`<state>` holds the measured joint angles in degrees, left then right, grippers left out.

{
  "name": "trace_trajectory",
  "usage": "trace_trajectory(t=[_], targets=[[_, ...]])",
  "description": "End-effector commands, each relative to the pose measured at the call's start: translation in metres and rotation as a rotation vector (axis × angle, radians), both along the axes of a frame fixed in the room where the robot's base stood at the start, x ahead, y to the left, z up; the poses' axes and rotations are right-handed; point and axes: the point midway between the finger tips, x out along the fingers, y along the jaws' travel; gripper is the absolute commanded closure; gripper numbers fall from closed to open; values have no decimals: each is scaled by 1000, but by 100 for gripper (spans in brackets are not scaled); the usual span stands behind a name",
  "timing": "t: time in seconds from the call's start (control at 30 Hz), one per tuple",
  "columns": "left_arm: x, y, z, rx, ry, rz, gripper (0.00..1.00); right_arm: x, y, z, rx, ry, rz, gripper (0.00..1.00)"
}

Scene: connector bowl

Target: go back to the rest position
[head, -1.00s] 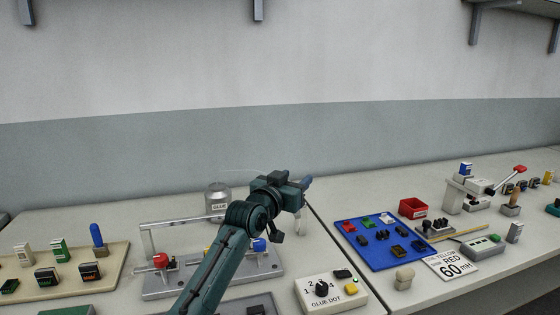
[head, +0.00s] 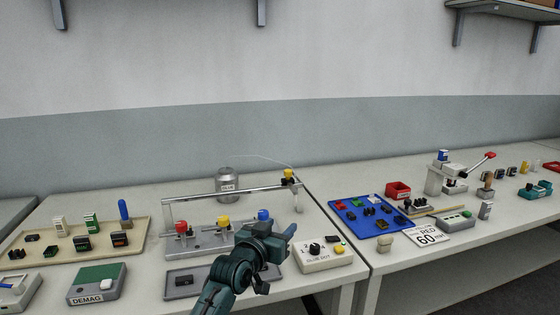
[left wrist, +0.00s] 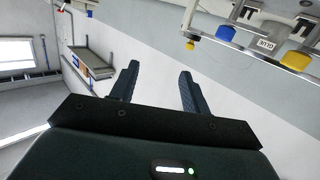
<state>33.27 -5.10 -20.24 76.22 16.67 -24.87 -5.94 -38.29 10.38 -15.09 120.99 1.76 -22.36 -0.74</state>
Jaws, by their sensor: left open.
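My left gripper (head: 290,236) is above the front of the table, in front of the grey fixture (head: 195,241) with red, yellow and blue knobs. In the left wrist view my left gripper (left wrist: 157,84) shows two dark fingers apart, with nothing between them. My right gripper is in neither view.
A blue mat (head: 366,218) with small parts, a red bin (head: 398,190) and a lever press (head: 447,175) stand farther right.

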Motion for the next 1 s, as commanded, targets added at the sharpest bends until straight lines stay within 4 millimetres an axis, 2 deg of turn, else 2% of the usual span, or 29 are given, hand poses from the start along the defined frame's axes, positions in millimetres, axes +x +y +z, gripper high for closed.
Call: trace_trajectory(t=[0.03,0.17,0.27,0.4,0.47,0.5,0.6,0.73,0.83,1.0], targets=[[-13,8,-22,2,27,12,53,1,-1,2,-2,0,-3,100],[-54,32,-78,14,100,46,53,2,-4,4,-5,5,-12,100],[-99,54,-123,32,163,75,53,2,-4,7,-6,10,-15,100],[-171,82,-173,69,252,109,53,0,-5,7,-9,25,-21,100],[-205,94,-190,88,290,120,53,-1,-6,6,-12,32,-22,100],[-229,101,-199,102,315,127,53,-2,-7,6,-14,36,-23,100],[-283,116,-213,134,373,137,53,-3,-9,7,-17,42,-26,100],[-335,130,-219,168,426,142,53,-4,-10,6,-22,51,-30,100],[-360,136,-220,185,451,142,53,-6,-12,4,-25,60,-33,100],[-373,139,-220,195,464,141,53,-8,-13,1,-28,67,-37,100]])
